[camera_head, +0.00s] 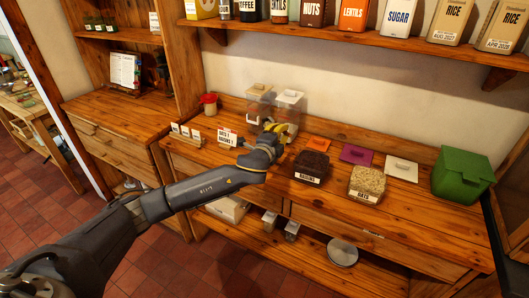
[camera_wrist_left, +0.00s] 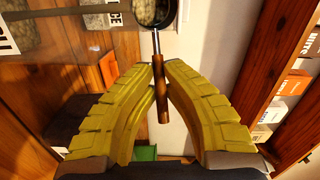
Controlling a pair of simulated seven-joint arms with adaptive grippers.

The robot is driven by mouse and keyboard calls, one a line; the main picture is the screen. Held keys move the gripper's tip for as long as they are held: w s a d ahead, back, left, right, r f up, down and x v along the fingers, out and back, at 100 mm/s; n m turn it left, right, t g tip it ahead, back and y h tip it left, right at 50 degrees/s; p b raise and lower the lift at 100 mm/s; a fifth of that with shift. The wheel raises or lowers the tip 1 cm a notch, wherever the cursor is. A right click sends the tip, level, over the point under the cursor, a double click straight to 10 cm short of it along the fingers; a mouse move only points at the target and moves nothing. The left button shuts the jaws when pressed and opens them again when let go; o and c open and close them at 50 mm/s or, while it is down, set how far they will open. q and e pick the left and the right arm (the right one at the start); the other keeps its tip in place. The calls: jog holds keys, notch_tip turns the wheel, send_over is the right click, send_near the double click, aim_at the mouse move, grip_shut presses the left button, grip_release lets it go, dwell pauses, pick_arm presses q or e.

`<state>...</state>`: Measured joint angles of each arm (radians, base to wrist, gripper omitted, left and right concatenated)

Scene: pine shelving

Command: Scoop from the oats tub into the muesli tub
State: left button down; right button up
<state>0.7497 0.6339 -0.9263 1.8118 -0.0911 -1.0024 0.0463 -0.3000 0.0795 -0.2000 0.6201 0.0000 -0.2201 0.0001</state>
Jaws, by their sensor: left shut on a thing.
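The oats tub (camera_head: 366,184), open and full of pale flakes, stands on the counter right of centre. The raisins tub (camera_head: 311,167), dark inside, stands left of it. Two clear containers stand at the back, a left one (camera_head: 258,104) and a right one with a pale lid (camera_head: 289,106); I cannot read which is the muesli tub. My left gripper (camera_head: 277,128) is in front of them. In the wrist view its yellow fingers (camera_wrist_left: 158,72) are shut on the wooden handle of a scoop (camera_wrist_left: 162,95), whose dark round head (camera_wrist_left: 153,12) points away.
A purple lid (camera_head: 357,154) and a white lid (camera_head: 401,169) lie behind the tubs. A green bin (camera_head: 462,174) stands at the right. A small card (camera_head: 227,137) stands at the left. A shelf (camera_head: 350,36) with labelled packages hangs above.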

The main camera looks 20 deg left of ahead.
dwell(0.3)
pick_arm(q)
jog(key=shift+s+f+t, duration=0.15)
jog(key=shift+f+t, duration=0.1)
jog(key=shift+t, duration=0.25)
jog(key=shift+s+t, duration=0.15)
jog(key=shift+t, duration=0.65)
jog(key=shift+s+f+t, duration=0.15)
jog(key=shift+f+t, duration=0.15)
jog(key=shift+t, duration=0.6)
jog(key=shift+a+f+t, duration=0.1)
jog(key=shift+t, duration=0.3)
jog(key=shift+s+f+t, duration=0.15)
jog(key=shift+t, duration=0.35)
jog(key=shift+r+g, duration=0.3)
jog(key=shift+g, duration=0.7)
dwell(1.1)
jog(key=shift+w+r+g, duration=0.2)
jog(key=shift+w+g, duration=0.05)
jog(key=shift+g, duration=0.05)
